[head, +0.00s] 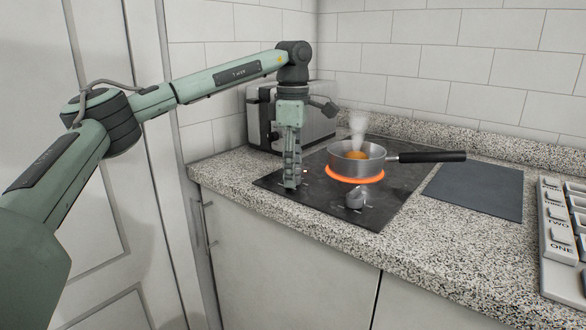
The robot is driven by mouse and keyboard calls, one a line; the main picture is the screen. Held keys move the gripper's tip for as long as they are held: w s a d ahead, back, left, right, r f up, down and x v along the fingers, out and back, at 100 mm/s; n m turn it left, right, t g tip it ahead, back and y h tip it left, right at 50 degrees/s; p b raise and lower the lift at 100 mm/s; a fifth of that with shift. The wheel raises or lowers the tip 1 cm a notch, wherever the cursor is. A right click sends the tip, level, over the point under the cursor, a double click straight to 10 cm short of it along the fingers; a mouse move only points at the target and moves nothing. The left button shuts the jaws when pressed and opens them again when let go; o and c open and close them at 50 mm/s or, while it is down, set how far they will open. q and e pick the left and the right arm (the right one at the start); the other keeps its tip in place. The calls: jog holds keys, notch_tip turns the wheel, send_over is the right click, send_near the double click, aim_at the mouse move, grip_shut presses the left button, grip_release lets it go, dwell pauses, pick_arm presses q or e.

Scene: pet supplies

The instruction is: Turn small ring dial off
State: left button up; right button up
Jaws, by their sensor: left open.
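The black cooktop (322,205) is set into the speckled counter. A grey dial (356,197) stands on its front part, below the pan. A second dial is not clearly visible; the area behind my left gripper is hidden. A ring (355,178) glows orange under a steel saucepan (346,164). My left gripper (291,186) points down over the cooktop's left front part, left of the visible dial and apart from it. It is open, and its fingers overlap in this view. My right gripper is not in view.
The saucepan's black handle (435,157) reaches right, and steam rises from the pan. A metal toaster-like appliance (262,113) stands behind my left gripper. A dark mat (478,190) lies right of the cooktop. A grey labelled tray (554,235) is at the far right.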

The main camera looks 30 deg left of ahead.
pick_arm(q)
jog(key=c, duration=1.1)
jog(key=shift+c, duration=0.2)
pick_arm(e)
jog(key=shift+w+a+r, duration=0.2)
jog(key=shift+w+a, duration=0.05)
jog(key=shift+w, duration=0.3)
